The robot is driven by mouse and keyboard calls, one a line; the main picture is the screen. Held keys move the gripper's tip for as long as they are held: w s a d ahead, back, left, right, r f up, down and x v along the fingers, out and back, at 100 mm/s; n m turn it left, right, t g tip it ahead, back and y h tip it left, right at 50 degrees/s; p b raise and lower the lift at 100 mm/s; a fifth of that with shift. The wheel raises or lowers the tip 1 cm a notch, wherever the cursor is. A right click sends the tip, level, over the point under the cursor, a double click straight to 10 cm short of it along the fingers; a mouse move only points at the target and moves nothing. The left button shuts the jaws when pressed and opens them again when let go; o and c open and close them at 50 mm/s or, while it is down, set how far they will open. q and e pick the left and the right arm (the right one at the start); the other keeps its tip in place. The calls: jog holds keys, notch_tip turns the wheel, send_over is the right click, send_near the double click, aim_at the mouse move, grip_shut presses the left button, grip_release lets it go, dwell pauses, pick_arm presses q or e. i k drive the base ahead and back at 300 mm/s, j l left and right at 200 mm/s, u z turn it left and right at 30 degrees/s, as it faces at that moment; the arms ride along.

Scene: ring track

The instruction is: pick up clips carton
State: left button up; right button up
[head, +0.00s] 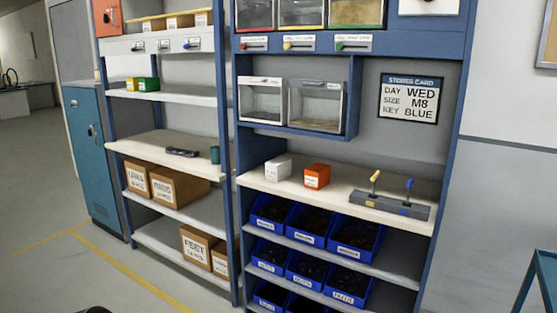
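No carton shows a label I can clearly read as clips. A small white carton (278,168) and a small orange carton (317,176) with a white label stand apart on the beige worktop of the right-hand rack; their labels are too small to read. Brown cardboard cartons stand on the left rack: a narrow one (137,180) and a wider one (176,187) on a middle shelf, and one labelled FEET (197,245) beside a smaller one (220,259) on the bottom shelf. Neither of my grippers can be made out; a dark sliver at the bottom left edge is unclear.
Blue bins (312,224) fill the shelves below the worktop (360,185). A grey block with yellow and blue handles (390,204) stands at its right. A teal locker (90,150) is at left. The floor (60,270) in front of the left rack looks clear.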

aim_at(280, 169)
jog(key=z, duration=0.55)
jog(key=i+j+z, duration=0.35)
jog(key=j+z, duration=0.15)
jog(key=j, duration=0.15)
jog(key=i+j+z, duration=0.25)
jog(key=j, duration=0.15)
jog(key=j+z, duration=0.25)
jog(key=j, duration=0.15)
jog(key=i+j, duration=0.1)
jog(key=j, duration=0.35)
jog(key=i+j, duration=0.1)
jog(key=j, duration=0.35)
jog(key=i+j, duration=0.1)
jog(key=j, duration=0.35)
jog(key=i+j+z, duration=0.1)
jog(key=j, duration=0.35)
